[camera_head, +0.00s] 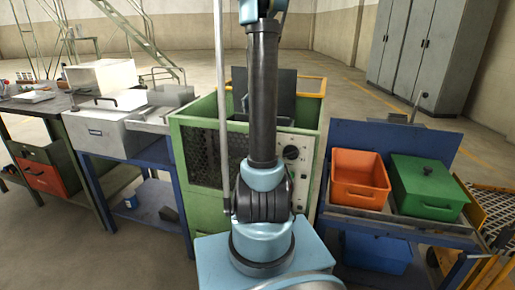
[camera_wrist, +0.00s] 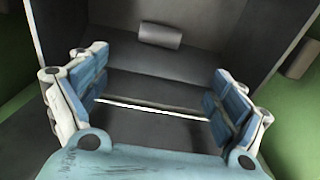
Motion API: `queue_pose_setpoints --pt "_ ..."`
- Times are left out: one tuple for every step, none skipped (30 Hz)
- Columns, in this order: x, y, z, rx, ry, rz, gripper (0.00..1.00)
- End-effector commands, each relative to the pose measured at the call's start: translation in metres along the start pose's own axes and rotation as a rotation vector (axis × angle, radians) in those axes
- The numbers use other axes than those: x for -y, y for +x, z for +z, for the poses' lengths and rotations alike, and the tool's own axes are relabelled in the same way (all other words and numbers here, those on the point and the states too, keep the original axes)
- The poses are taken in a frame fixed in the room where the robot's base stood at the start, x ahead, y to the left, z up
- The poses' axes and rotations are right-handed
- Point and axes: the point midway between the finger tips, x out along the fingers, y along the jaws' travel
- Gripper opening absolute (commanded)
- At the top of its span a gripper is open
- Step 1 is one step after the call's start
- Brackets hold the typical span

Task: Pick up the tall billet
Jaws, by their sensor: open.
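In the wrist view my gripper (camera_wrist: 160,84) is open, its blue-padded fingers wide apart with no object held between them. A short grey rounded block (camera_wrist: 160,37), possibly a billet, lies on the dark surface beyond the fingertips, apart from them. A second grey piece (camera_wrist: 298,60) shows at the right edge by a green wall; I cannot tell whether it is a billet. In the head view the green furnace (camera_head: 205,150) stands in the middle, its open top partly covered by my arm. My gripper and any billet are hidden there.
A dark wall and green sides surround the gripper in the wrist view. An orange bin (camera_head: 360,180) and a green lidded bin (camera_head: 428,188) sit on a blue cart at right. A grey box (camera_head: 105,128) stands on a blue table at left.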

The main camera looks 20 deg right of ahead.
Motion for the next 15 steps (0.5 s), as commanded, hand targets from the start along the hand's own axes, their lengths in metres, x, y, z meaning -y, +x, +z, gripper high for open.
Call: queue_pose_setpoints --pt "0.000 0.009 0.000 0.000 0.000 0.000 0.90" --pt "0.000 0.014 0.000 0.000 0.000 0.000 0.90" --pt "0.000 0.020 0.000 0.000 0.000 0.000 0.90" --pt "0.000 0.025 0.000 0.000 0.000 0.000 0.90" --pt "0.000 0.030 0.000 0.000 0.000 0.000 0.90" --pt "0.000 0.037 0.000 0.000 0.000 0.000 0.90" --pt "0.000 0.042 0.000 0.000 0.000 0.000 0.90" --pt "0.000 0.047 0.000 0.000 0.000 0.000 0.90" --pt "-0.001 0.053 0.001 0.000 0.000 0.000 0.90" --pt "0.000 0.058 0.000 0.000 0.000 0.000 0.90" --pt "0.000 0.063 0.000 0.000 0.000 0.000 0.90" --pt "0.000 0.070 0.000 0.000 0.000 0.000 0.90" --pt "0.000 0.074 0.001 0.000 0.000 0.000 0.90" --pt "-0.001 0.078 0.001 0.000 0.000 0.000 0.90" --pt "0.000 0.083 0.000 0.000 0.000 0.000 0.90"
